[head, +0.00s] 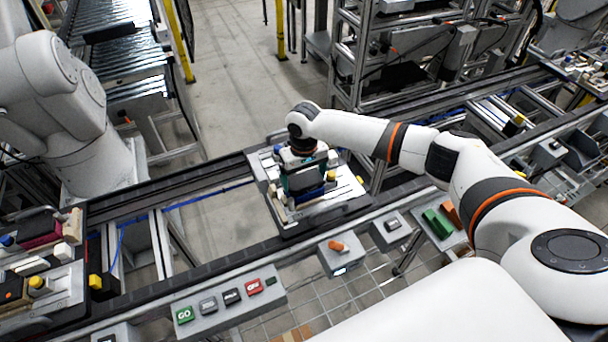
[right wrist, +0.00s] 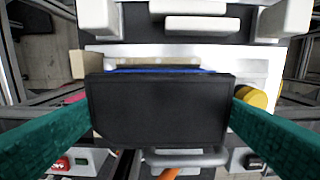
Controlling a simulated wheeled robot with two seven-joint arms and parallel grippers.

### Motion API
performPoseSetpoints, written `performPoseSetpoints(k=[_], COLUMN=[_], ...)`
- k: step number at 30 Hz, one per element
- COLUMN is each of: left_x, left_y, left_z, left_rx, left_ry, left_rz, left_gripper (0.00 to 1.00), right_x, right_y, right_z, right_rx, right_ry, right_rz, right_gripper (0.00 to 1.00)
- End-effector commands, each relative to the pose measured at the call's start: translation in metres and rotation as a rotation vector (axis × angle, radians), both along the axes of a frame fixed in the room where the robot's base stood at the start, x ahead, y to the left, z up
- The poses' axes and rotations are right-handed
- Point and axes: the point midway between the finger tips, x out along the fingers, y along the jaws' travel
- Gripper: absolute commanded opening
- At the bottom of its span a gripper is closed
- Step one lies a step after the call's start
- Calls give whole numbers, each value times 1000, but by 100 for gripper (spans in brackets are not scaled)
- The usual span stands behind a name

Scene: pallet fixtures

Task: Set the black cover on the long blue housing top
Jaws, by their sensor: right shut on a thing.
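My right gripper (head: 303,183) is over the pallet in the middle of the conveyor in the head view. In the right wrist view its two green fingers stand at either side of the black cover (right wrist: 158,112), and the gripper (right wrist: 160,106) is shut on it. The cover looks flat and level, and it hides most of what is below. A strip of the blue housing (right wrist: 170,70) shows just past its far edge; it also shows below the fingers in the head view (head: 308,196). I cannot tell whether cover and housing touch. My left gripper is not in view.
The pallet (head: 345,193) carries white blocks (right wrist: 195,24) and a yellow round part (right wrist: 256,97) close to the right finger. Another loaded pallet (head: 72,290) stands at the left. A button panel (head: 230,300) and an orange-switch box (head: 341,254) line the near rail.

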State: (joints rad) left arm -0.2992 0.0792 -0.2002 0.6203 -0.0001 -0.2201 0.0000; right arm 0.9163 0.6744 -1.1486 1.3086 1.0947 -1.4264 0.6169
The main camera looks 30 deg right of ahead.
Motion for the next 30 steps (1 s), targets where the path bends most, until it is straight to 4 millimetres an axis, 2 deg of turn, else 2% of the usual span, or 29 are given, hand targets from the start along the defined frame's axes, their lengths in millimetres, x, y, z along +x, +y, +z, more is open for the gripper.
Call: performPoseSetpoints(k=[30], left_x=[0], left_y=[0], left_z=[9], left_rx=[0], left_ry=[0], left_rz=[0], left_gripper=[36], right_x=[0], right_y=[0], right_z=[0], right_rx=[0], right_ry=[0], right_rz=[-1], right_gripper=[68])
